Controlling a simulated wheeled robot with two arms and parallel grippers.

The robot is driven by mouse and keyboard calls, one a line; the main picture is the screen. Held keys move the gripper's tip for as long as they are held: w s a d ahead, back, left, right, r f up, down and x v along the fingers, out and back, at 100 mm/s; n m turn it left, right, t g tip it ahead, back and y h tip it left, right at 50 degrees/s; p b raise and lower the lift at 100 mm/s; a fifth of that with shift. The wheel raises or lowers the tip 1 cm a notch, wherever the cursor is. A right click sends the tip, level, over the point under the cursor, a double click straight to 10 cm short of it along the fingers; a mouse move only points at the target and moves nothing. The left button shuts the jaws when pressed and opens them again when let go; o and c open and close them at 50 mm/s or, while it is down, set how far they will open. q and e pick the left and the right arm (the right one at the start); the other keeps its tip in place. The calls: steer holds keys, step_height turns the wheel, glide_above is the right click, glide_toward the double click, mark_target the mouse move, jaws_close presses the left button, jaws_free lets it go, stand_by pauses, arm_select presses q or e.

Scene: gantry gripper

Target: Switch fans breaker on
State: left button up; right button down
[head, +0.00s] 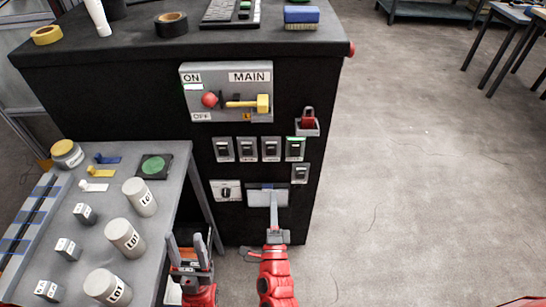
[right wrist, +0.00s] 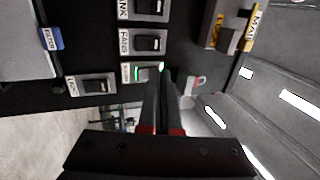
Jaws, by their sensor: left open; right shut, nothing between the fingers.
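The fans breaker is a dark rocker switch on a grey plate labelled FANS (right wrist: 148,43) in the right wrist view. In the head view it appears to be the third breaker (head: 271,149) in the row, with no green light showing. The breaker beside it (head: 295,149) glows green, also in the right wrist view (right wrist: 130,73). My right gripper (head: 274,197) is shut and empty, below the breaker row. In the right wrist view its fingertips (right wrist: 163,76) overlap the green-lit breaker; contact cannot be told. My left gripper (head: 187,248) is open, low beside the bench.
The MAIN switch (head: 226,92) with a yellow handle sits above the breakers. A red-handled device (head: 308,122), a lower switch (head: 300,173) and a rotary switch (head: 226,190) are nearby. A bench (head: 100,230) with weights stands left.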

mark_target(273, 146)
steer(key=p+x, duration=0.2)
steer(key=x, duration=1.1)
steer(key=shift+r, duration=0.1)
steer(key=shift+w, duration=0.45)
